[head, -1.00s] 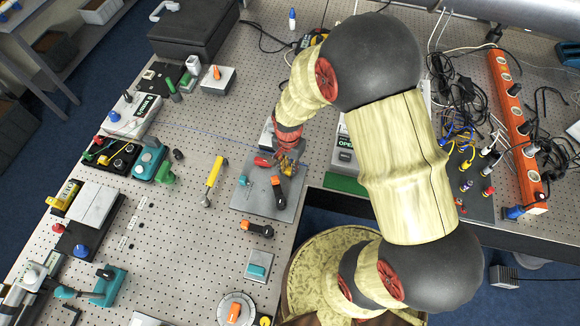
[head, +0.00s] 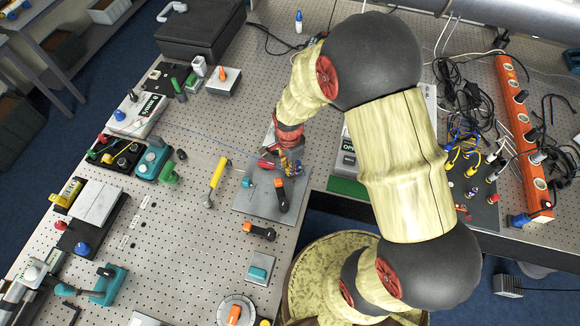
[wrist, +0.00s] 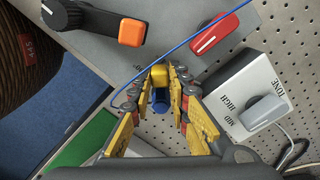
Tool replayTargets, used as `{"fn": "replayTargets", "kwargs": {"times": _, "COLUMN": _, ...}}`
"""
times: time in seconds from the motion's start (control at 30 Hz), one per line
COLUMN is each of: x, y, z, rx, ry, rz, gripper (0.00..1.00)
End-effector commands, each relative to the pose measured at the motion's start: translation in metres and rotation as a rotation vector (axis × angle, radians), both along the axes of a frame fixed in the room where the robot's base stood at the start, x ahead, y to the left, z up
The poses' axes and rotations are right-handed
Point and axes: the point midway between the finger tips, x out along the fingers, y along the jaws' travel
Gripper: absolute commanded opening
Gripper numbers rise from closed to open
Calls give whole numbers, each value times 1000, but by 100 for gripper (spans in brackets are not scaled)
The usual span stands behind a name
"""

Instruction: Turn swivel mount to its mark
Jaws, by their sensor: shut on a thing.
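My gripper (wrist: 157,95) is shut on a small part with a yellow block end and a blue cylinder (wrist: 158,97), held between its yellow fingertips. In the head view my gripper (head: 289,166) is at the upper right of a grey plate (head: 262,202). The plate bears a black handle with an orange tip (head: 281,195), a teal knob (head: 249,183) and a red lever (head: 266,164). The orange-tipped handle (wrist: 132,32) and red lever (wrist: 222,34) also show in the wrist view, apart from my fingers. I cannot tell which part is the swivel mount; no mark is readable.
A thin blue cable (wrist: 190,38) crosses close by my fingertips. A white box with a grey knob (wrist: 262,112) stands right of my gripper. A yellow-handled tool (head: 217,175) lies left of the plate. An orange power strip (head: 524,130) and tangled cables are at right.

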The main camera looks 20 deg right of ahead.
Motion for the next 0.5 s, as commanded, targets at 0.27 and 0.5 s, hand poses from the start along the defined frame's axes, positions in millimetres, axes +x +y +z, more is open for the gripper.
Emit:
{"fn": "replayTargets", "kwargs": {"times": 0.27, "x": 2, "y": 0, "z": 0, "rx": 0, "ry": -1, "rz": -43, "gripper": 0}}
{"fn": "replayTargets", "kwargs": {"times": 0.5, "x": 2, "y": 0, "z": 0, "rx": 0, "ry": -1, "rz": -53, "gripper": 0}}
